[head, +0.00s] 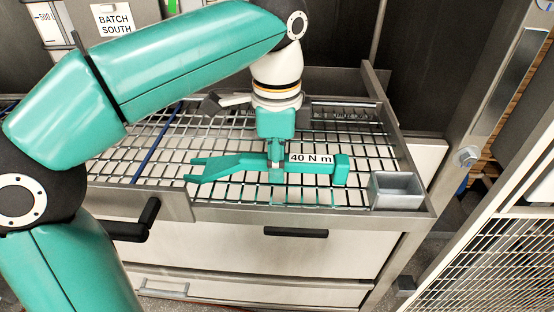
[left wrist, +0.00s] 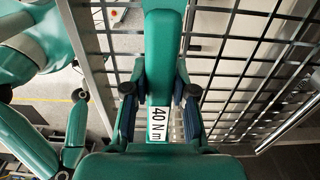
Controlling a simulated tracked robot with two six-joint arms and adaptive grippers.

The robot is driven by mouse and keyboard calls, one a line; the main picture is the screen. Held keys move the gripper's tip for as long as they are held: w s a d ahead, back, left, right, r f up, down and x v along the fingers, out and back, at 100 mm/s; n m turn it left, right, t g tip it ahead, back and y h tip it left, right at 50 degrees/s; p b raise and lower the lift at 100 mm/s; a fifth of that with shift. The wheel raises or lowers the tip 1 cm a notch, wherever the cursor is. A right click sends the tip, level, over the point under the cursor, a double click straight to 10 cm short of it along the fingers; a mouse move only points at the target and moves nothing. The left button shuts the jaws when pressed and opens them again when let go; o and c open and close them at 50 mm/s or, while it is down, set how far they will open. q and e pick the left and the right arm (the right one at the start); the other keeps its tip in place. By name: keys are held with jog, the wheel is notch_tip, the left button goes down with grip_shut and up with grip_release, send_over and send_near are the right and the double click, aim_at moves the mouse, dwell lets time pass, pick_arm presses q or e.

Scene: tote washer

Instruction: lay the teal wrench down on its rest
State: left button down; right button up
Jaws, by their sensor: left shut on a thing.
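The teal wrench (head: 225,165) has a forked end at left, a block end at right and a white "40 N m" label. My left gripper (head: 276,176) points down and is shut on its shaft, left of the label. The wrench lies roughly level across the picture, over the wire rack (head: 130,170); the gap below it is hard to judge. In the left wrist view, the wrench (left wrist: 163,55) runs between the two dark fingers of my left gripper (left wrist: 159,92). I cannot clearly pick out its rest. My right gripper is not recognisable in either view.
An open grey box (head: 397,190) stands at the rack's front right corner. A grey bracket (head: 211,103) sits at the back, behind my gripper. A metal frame borders the rack, with a black handle (head: 296,232) on the front below. A mesh panel (head: 480,265) stands at right.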

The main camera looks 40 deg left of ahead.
pick_arm(q)
jog(key=shift+f, duration=0.15)
jog(key=c, duration=0.9)
grip_release()
jog(key=shift+o, duration=0.2)
jog(key=o, duration=0.6)
jog(key=shift+c, duration=0.2)
